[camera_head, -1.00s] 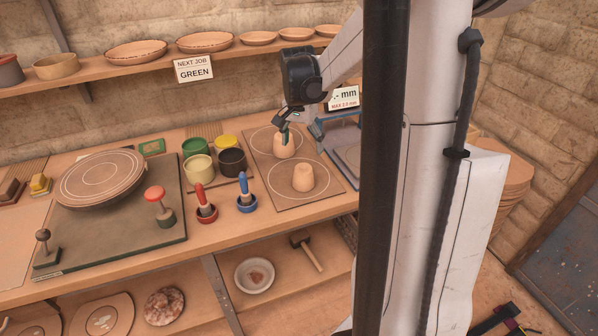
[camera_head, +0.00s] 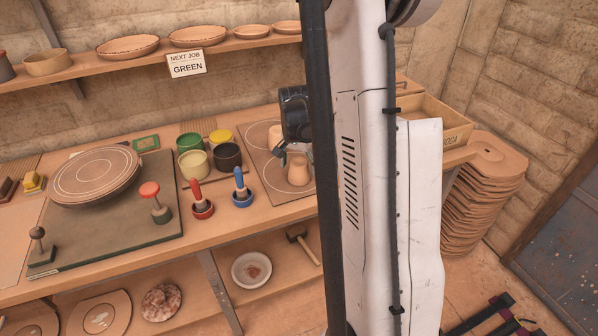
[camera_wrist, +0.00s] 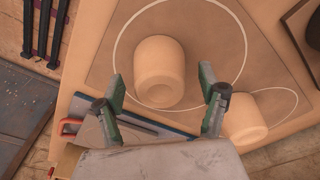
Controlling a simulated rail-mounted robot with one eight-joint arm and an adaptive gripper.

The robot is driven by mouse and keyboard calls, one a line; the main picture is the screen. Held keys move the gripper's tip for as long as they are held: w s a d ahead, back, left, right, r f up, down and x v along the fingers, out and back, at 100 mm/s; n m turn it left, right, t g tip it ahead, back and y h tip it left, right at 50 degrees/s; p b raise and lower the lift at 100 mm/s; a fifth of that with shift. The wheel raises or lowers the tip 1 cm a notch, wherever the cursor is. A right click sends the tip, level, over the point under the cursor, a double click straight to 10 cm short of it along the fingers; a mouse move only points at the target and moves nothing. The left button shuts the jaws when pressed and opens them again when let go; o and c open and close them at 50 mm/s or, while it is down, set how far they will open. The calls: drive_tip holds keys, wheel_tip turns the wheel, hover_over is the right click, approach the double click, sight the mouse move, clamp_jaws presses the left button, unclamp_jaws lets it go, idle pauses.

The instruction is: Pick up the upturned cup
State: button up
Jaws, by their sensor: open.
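Two pale clay cups stand on a brown board (camera_head: 257,168) marked with circles. The nearer cup (camera_head: 298,172) had a narrow flat top and wider base in the earlier head view, so it looks upturned. It lies inside a circle in the wrist view (camera_wrist: 159,64). The other cup (camera_head: 274,131) is behind it, partly hidden by my gripper; it shows lower right in the wrist view (camera_wrist: 243,119). My gripper (camera_wrist: 166,92) is open and empty, its green-edged fingers on either side of the nearer cup in the picture. Contact is not visible.
Paint pots (camera_head: 193,163) and red and blue stamps (camera_head: 240,190) stand left of the board. A blue-edged gauge (camera_wrist: 150,124) lies beside the cups. My column hides the board's right part in the head view.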

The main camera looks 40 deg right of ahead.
drive_tip(key=shift+f, duration=0.25)
drive_tip(key=c, duration=1.3)
drive_tip(key=shift+r, duration=0.2)
